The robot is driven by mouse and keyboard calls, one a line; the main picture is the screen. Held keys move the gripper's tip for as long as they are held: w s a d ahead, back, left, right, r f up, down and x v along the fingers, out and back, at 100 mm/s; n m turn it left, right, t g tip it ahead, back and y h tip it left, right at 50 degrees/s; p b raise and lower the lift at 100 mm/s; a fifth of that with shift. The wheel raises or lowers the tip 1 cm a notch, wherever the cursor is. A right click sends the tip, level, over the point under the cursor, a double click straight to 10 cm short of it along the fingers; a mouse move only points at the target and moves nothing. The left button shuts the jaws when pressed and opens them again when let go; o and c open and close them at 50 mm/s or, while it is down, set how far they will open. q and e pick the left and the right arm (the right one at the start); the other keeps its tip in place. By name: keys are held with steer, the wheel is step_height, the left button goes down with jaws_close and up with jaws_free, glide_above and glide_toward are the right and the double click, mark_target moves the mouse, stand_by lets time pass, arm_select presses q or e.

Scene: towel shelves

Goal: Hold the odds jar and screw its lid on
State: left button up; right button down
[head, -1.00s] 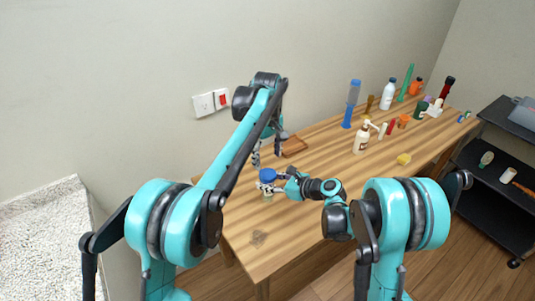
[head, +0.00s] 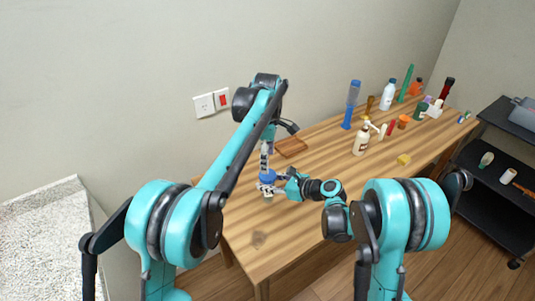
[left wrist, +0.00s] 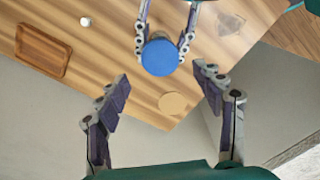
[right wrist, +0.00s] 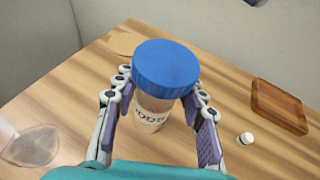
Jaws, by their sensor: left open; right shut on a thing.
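The odds jar (right wrist: 152,112) is a clear jar with a dark-lettered label, upright on the table. A blue lid (right wrist: 165,68) sits on its mouth; whether its thread is engaged cannot be told. My right gripper (right wrist: 160,92) is shut around the jar below the lid, one finger on each side. In the head view the right gripper (head: 268,187) and the blue lid (head: 267,177) show small. My left gripper (head: 266,156) is open and points down above the lid. In the left wrist view the lid (left wrist: 160,57) lies ahead between the open left fingers (left wrist: 160,76), apart from them.
A wooden tray (right wrist: 280,106) lies on the table (head: 285,222) near a small white-capped bottle (right wrist: 245,138). A tan disc (left wrist: 172,103) lies near the table edge. A faint translucent patch (right wrist: 32,146) marks the tabletop.

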arm_select(q)
steer(key=shift+f, duration=3.2)
steer(key=c, duration=1.2)
steer(key=m, duration=0.6)
steer(key=shift+m, duration=0.3)
steer(key=o, duration=1.3)
steer(key=shift+c, duration=0.2)
